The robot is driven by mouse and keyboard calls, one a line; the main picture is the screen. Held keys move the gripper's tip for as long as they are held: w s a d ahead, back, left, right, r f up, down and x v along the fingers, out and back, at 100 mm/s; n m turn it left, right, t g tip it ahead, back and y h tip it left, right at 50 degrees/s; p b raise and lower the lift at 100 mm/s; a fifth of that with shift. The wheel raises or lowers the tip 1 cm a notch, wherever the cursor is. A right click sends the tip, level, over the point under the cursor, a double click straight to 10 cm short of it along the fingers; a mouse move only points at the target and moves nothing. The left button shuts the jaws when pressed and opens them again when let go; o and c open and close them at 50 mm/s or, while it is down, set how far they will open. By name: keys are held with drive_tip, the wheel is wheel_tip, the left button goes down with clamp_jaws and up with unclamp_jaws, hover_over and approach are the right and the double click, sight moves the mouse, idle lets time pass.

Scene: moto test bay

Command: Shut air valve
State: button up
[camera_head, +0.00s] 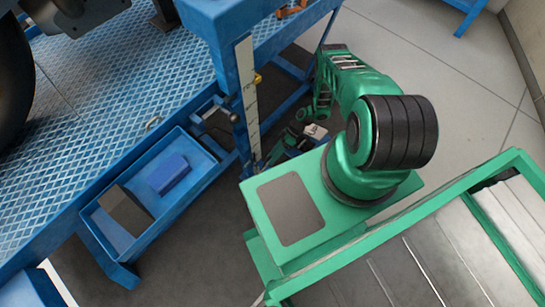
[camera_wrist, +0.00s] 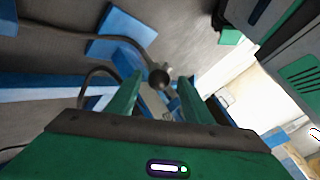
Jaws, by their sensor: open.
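In the wrist view a dark round knob (camera_wrist: 159,78) with a small pale metal part beside it sits at the end of a curved grey hose (camera_wrist: 110,31). It is probably the air valve; its handle position cannot be told. My gripper (camera_wrist: 158,84) is open, with one green finger on each side of the knob in the picture. The knob appears beyond or between the fingertips, and no contact is clear. In the head view my gripper (camera_head: 268,160) is low beside the blue post, partly hidden by my own body. I cannot make out the valve surely there.
A blue tray (camera_head: 195,193) with a blue block (camera_head: 168,173) hangs at the left. Open grey floor (camera_head: 430,60) lies at the upper right.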

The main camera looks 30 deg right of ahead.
drive_tip(key=v, duration=1)
drive_tip(key=shift+d, duration=0.3)
drive_tip(key=shift+w+r, duration=0.15)
drive_tip(key=shift+r, duration=0.05)
